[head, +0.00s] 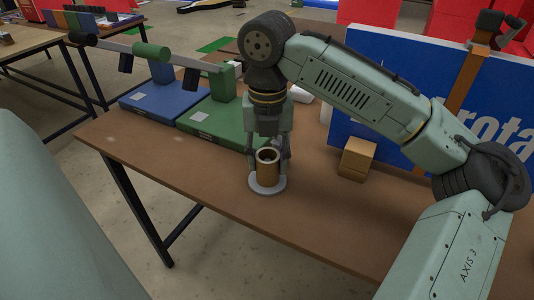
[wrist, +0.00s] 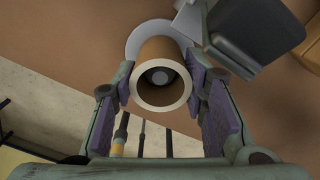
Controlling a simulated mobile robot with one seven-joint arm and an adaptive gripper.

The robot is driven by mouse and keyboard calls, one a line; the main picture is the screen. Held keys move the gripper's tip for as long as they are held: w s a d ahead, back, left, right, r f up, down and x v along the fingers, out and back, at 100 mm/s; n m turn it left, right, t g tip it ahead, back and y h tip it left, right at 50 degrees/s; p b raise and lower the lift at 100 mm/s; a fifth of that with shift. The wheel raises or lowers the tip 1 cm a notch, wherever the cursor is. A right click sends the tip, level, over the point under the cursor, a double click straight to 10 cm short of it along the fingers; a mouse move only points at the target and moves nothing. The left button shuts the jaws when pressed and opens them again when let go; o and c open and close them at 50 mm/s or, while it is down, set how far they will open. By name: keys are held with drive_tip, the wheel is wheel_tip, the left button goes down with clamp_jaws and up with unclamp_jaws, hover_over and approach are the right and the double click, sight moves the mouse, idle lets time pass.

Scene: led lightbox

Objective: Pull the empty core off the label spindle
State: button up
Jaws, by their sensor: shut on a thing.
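The empty core (head: 268,176) is a brown cardboard tube standing upright on a pale round base (head: 267,190) on the table. In the wrist view I look into the open end of the core (wrist: 158,48), with its pale rim facing me. A grey round end, apparently the spindle (wrist: 159,76), shows deep inside its dark bore. The pale base (wrist: 142,32) shows behind the core. My gripper (head: 269,160) points down over the core, one finger on each side. In the wrist view my gripper (wrist: 162,87) is shut on the core between its purple pads.
A green device (head: 212,118) and a blue device (head: 160,97) stand left of my gripper. A small cardboard box (head: 357,159) sits to the right, before a large blue panel (head: 385,85). The table's front (head: 215,185) is clear.

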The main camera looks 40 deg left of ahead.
drive_tip(key=shift+c, duration=0.5)
drive_tip(key=shift+r+p, duration=1.1)
drive_tip(key=shift+p, duration=0.15)
drive_tip(key=shift+r+p, duration=2.1)
drive_tip(key=shift+r, duration=0.25)
wheel_tip(320, 180, up, 4)
drive_tip(key=shift+r, duration=0.25)
